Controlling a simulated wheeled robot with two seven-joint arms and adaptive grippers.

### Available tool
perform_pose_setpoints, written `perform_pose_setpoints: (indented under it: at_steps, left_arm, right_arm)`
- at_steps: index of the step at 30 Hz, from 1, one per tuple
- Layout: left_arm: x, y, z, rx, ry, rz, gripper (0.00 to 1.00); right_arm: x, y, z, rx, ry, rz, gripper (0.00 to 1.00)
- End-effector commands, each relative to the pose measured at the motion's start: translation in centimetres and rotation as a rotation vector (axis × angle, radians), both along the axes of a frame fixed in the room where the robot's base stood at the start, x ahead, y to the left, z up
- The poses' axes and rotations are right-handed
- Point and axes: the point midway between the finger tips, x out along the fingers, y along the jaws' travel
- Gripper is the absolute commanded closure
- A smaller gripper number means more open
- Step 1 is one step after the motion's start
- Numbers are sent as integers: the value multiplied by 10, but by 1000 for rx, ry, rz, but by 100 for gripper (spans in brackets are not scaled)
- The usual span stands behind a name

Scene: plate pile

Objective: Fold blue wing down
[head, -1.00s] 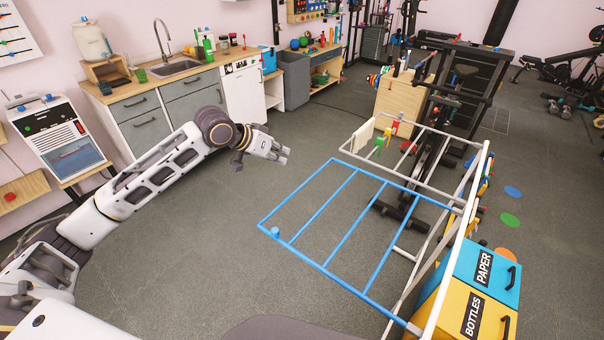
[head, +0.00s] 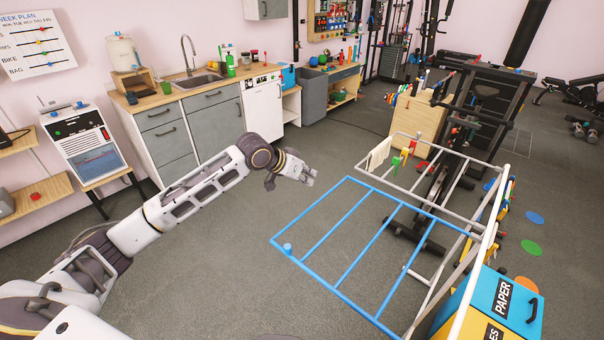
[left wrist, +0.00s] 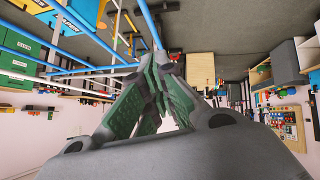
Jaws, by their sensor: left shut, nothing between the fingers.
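The blue wing (head: 334,227) of the drying rack sticks out flat to the left in the head view, with a small blue knob (head: 287,248) on its near left edge. Its blue bars (left wrist: 65,20) also show at the upper left of the left wrist view. The rack's white frame (head: 497,205) stands at the right. My left gripper (head: 312,177) is shut and empty, beyond the wing's far left corner and apart from it. The fingertips meet in the left wrist view (left wrist: 160,62). My right gripper is not in view.
A white wing (head: 440,150) with clips and a cloth (head: 380,152) lies behind the blue one. Bins marked PAPER (head: 503,300) stand beside the rack at the lower right. A kitchen counter (head: 190,90) is at the back left. The floor left of the wing is clear.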

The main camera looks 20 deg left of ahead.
Motion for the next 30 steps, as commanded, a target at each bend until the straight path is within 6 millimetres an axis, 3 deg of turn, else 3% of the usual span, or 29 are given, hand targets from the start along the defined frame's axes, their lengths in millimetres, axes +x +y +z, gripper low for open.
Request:
perform_pose_setpoints:
  at_steps: [10, 19, 30]
  left_arm:
    - [25, -19, -28, 0, 1, -1, 100]
    - [20, -24, -60, 1, 1, -1, 100]
    - [20, -26, -67, 0, 0, -1, 100]
  right_arm:
    - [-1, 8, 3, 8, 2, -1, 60]
    - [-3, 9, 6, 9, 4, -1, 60]
    - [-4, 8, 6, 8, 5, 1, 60]
